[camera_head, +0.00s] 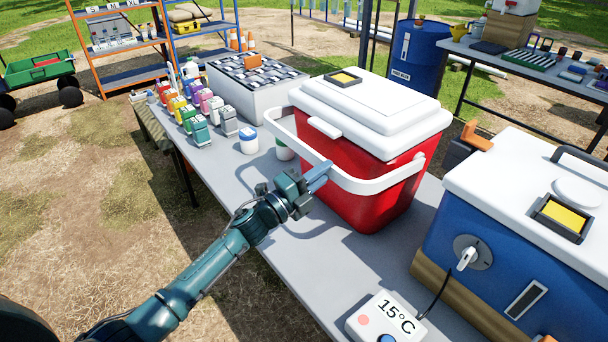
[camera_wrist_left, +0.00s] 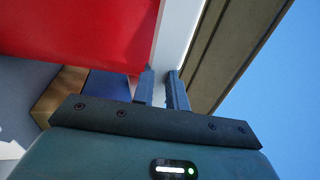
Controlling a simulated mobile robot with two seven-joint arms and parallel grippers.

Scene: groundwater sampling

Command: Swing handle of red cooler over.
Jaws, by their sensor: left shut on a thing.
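The red cooler (camera_head: 362,192) stands on the grey table (camera_head: 300,262) with its white lid (camera_head: 372,108) closed. Its white handle (camera_head: 352,181) hangs out over the near left side, below the lid and tilted away from the body. My left gripper (camera_head: 318,178) is at the handle's long bar, shut on it. In the left wrist view the two fingers (camera_wrist_left: 163,90) sit around the white handle bar (camera_wrist_left: 178,38), with the red cooler wall (camera_wrist_left: 85,30) on the left. My right gripper is not in view.
A blue cooler (camera_head: 500,240) stands close on the right, with a temperature box (camera_head: 386,318) in front. Coloured bottles (camera_head: 195,115) and a white rack box (camera_head: 255,85) stand behind on the left. A blue barrel (camera_head: 414,55) is beyond. The table's near left strip is clear.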

